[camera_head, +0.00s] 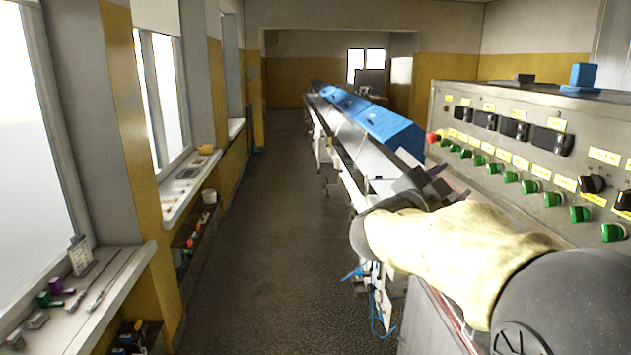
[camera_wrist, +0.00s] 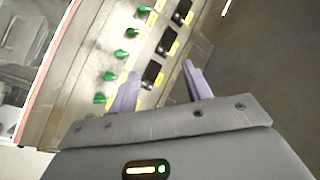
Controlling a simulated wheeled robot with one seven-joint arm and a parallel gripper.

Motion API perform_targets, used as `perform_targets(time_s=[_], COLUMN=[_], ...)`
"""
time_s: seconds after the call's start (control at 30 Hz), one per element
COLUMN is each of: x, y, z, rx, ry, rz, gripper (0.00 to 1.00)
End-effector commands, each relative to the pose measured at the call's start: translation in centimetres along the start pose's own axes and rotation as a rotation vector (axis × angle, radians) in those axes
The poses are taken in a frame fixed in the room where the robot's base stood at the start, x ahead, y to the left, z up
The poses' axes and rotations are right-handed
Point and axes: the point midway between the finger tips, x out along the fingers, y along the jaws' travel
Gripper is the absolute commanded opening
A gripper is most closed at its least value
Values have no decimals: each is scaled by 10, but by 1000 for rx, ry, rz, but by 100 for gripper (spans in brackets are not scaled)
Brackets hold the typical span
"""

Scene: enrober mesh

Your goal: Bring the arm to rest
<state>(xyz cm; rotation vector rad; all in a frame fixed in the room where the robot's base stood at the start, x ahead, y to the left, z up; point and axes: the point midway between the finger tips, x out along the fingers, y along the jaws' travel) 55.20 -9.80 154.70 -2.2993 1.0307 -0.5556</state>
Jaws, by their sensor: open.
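My arm reaches in from the lower right of the head view, in a cream sleeve. My gripper (camera_head: 428,182) is at its far end, in front of the control panel (camera_head: 470,95) and beside the conveyor line. In the wrist view my gripper (camera_wrist: 160,90) shows two purple fingers spread apart, with nothing between them. The panel (camera_wrist: 75,95) with green knobs and dark switches lies beyond the fingers. I cannot tell the exact distance from the fingers to the panel.
A long conveyor (camera_head: 345,150) with blue covers (camera_head: 385,125) runs away to the back. Window sills on the left (camera_head: 95,290) hold small items. The dark floor aisle (camera_head: 270,230) between is clear. A blue block (camera_head: 582,76) stands on top of the panel.

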Motion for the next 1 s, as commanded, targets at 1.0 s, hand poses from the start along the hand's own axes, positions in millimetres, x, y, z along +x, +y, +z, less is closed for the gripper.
perform_targets(time_s=[1.0], x=[-248], y=[279], z=[198], rx=[-1046], ry=[-1612], rz=[-322], gripper=[49])
